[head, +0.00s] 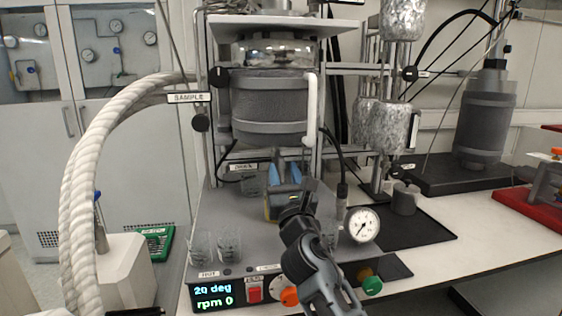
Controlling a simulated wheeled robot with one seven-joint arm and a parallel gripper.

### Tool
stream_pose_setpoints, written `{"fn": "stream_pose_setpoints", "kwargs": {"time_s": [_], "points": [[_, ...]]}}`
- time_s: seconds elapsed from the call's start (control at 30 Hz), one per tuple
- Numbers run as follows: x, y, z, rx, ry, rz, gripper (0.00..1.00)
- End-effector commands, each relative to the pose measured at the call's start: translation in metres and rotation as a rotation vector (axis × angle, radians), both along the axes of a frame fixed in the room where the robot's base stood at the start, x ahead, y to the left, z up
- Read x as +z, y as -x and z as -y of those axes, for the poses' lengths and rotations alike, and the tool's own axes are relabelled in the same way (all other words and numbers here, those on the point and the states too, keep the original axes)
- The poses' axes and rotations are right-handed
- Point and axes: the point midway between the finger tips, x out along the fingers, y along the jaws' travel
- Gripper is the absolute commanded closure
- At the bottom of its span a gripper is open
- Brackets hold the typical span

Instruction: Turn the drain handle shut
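A small label that seems to read DRAIN (243,167) sits below the grey reactor vessel (270,105), left of my gripper. My gripper (284,166) is raised under the vessel, its two blue fingers apart with a gap between them. A narrow grey piece shows at the left fingertip; I cannot tell whether it is part of the finger or of the drain fitting. The drain handle is not clearly visible, and my gripper and wrist cover part of that area. I cannot tell whether the fingers touch anything.
Glass beakers (229,244) stand at the platform's front left. A pressure gauge (362,225) is right of my arm. A thick white hose (85,180) arches on the left. A SAMPLE label (187,97) and black knob (200,122) are upper left. Foil-wrapped cylinders (389,127) stand right.

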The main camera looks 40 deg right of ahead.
Motion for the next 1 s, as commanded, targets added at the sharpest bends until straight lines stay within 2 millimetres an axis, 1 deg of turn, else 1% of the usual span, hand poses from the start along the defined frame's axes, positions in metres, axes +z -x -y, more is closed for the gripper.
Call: {"fn": "stream_pose_setpoints", "kwargs": {"time_s": [0.03,0.23,0.37,0.6,0.67,1.0], "points": [[0.006,-0.007,0.005,0.0,0.001,0.002,0.61],[0.013,-0.024,0.016,0.001,0.0,0.001,0.61],[0.014,-0.028,0.019,0.002,-0.002,0.0,0.61],[0.014,-0.029,0.019,0.002,-0.003,0.001,0.61],[0.014,-0.028,0.019,0.002,-0.003,0.001,0.65],[0.014,-0.028,0.019,0.002,-0.003,0.001,0.98]]}}
